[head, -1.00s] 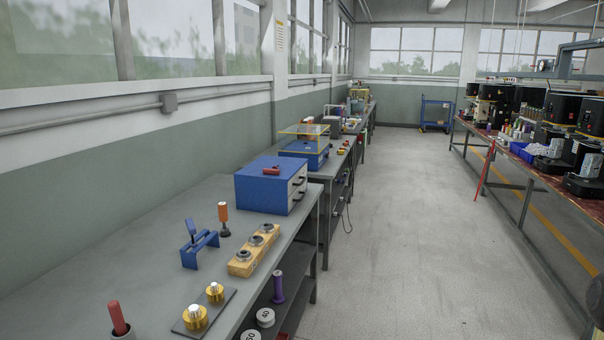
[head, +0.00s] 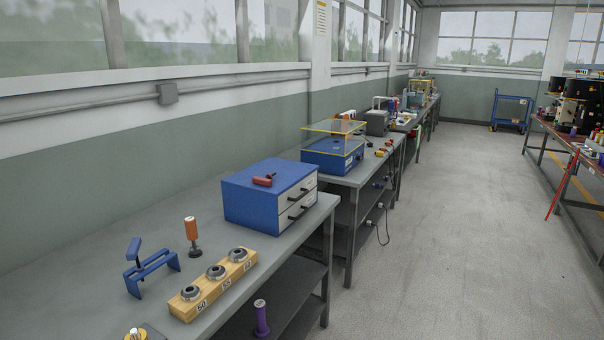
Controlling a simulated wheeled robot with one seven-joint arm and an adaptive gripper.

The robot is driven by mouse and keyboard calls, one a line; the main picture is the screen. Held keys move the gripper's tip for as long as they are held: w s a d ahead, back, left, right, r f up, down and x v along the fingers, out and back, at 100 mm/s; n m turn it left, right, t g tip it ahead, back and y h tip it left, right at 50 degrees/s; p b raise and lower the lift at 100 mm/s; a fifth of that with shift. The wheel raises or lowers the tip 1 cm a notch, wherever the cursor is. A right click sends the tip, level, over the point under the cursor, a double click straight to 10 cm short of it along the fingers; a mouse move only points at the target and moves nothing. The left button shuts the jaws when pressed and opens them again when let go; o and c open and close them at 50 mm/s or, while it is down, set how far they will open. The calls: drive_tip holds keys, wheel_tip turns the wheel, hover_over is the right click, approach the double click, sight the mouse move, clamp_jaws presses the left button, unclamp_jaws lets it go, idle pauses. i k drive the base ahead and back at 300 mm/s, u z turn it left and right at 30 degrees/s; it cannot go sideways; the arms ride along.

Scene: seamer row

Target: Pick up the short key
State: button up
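No thing in view is clearly marked as the short key, so I cannot tell which it is. A small red T-shaped tool (head: 264,180) lies on top of the blue drawer cabinet (head: 252,205) on the left bench. A blue-handled tool (head: 134,252) stands tilted at a blue bracket (head: 160,267) nearer to me. An orange-handled tool (head: 191,230) stands upright on a dark foot beside the bracket. My gripper is not in view.
A wooden block (head: 213,287) with several dark rings sits near the front edge of the grey bench (head: 60,270). A purple cylinder (head: 261,318) stands on the lower shelf. Another bench carries a blue unit with a clear cover (head: 333,152). The floor aisle (head: 450,230) is clear.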

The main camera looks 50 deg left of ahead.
sight(267, 181)
drive_tip(key=u, duration=0.35)
drive_tip(key=i, duration=1.3)
drive_tip(key=u, duration=1.7)
drive_tip(key=i, duration=0.65)
drive_tip(key=u, duration=0.55)
